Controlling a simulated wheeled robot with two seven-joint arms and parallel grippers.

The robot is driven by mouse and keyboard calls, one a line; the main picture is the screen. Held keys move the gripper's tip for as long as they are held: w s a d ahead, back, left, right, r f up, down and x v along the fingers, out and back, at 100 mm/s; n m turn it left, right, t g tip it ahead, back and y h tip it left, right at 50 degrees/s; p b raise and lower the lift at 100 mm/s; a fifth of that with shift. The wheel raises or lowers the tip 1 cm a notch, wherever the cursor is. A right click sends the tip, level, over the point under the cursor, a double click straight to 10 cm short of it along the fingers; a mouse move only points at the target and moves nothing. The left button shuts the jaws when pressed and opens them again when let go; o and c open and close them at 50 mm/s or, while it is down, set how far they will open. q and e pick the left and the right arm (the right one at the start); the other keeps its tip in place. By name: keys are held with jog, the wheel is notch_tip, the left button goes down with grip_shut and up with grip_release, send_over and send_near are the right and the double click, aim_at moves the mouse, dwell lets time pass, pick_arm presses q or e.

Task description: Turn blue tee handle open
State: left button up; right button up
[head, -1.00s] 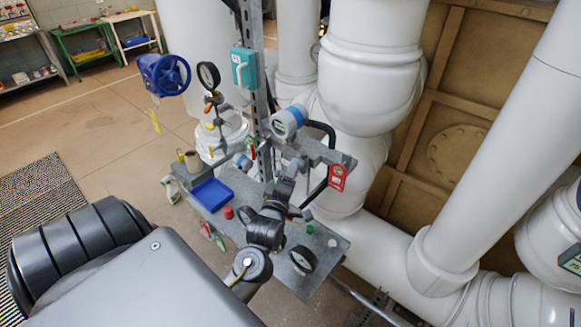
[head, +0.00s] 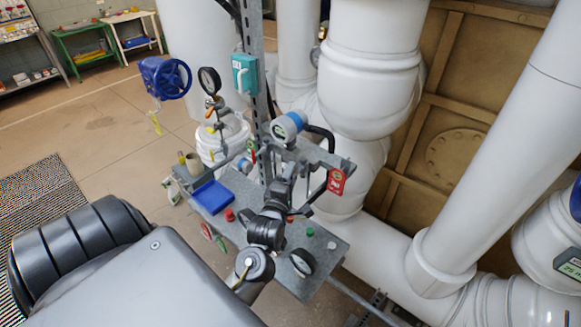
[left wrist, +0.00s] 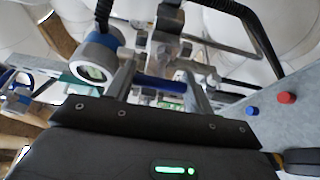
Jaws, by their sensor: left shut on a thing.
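The blue tee handle (left wrist: 158,84) shows in the left wrist view as a short blue bar between my fingers, in front of metal fittings. My left gripper (left wrist: 160,90) has one finger on each side of it and is shut on it. In the head view my left gripper (head: 284,184) is at the pipework by the upright rail. The handle is hidden there behind my wrist and gripper, and its turn angle cannot be read. My right gripper is in neither view.
A blue-capped transmitter (head: 288,126) and a red tag (head: 336,181) are close to the gripper. A blue tray (head: 211,196) and a round gauge (head: 302,262) sit on the grey plate below. Large white pipes (head: 370,80) stand behind.

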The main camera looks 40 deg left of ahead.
pick_arm(q)
jog(key=o, duration=1)
jog(key=shift+s, duration=0.1)
jog(key=shift+b+v, duration=2.15)
jog(key=shift+v, duration=3.15)
